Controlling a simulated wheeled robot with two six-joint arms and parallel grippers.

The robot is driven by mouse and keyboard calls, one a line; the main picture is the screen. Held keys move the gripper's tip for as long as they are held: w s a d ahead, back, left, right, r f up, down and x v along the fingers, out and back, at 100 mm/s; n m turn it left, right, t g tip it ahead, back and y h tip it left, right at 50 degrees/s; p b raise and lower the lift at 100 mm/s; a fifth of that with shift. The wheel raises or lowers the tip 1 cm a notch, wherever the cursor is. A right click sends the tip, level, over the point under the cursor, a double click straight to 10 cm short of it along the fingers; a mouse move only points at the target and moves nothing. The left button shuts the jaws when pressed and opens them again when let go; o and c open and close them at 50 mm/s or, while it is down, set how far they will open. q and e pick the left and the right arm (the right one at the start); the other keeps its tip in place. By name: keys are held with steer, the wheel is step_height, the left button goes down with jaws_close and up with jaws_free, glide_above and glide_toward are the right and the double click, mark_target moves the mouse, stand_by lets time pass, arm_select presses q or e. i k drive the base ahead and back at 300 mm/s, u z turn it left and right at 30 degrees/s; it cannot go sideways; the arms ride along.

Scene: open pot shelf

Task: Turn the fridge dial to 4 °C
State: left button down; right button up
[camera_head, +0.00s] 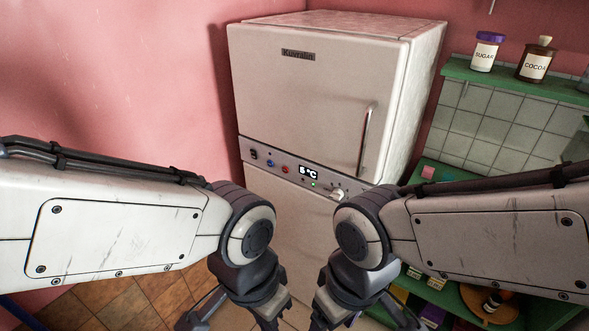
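The cream fridge (300,95) stands upright ahead, with a grey control strip (262,152) across its front between two doors. The lit display (308,173) reads what looks like 5 °C; the digit is small. The pale dial (337,194) sits right of the display on the strip, and its pointer is too small to read. My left gripper (232,322) and my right gripper (362,322) hang low in front of the fridge, below and apart from the dial. Both have their fingers spread, with nothing seen between them; the tips are partly cut off by the bottom edge.
A vertical handle (367,135) is on the upper door. Blue and red buttons (278,165) sit left of the display. A green shelf (520,80) with sugar (485,52) and cocoa (536,62) jars is at right. A pink wall is at left.

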mark_target(337, 194)
steer(key=u, duration=1.6)
steer(key=i, duration=0.5)
steer(key=z, duration=1.55)
